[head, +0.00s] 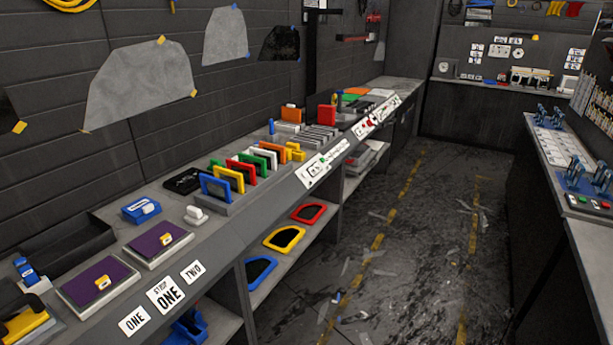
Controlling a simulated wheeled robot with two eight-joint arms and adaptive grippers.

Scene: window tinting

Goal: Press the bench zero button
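No button marked zero can be made out in the head view. The long grey bench (222,228) runs along the left wall, with labels ONE (134,320), STEP ONE (166,295) and TWO (192,272) on its front. Two purple pads (97,283) (158,242) with small yellow blocks lie on its near part. A blue piece on a white base (30,273) stands at the left edge. On the right-hand bench (545,152), a dark panel (588,204) carries small coloured parts, too small to tell whether they are buttons. Neither of my grippers is in view.
A rack of coloured frames (235,178) stands mid-bench, beyond a blue box (141,210) and a white block (196,215). Blue, yellow and red frames (284,239) lie on the shelf below. The floor aisle (400,250) is open, strewn with film scraps.

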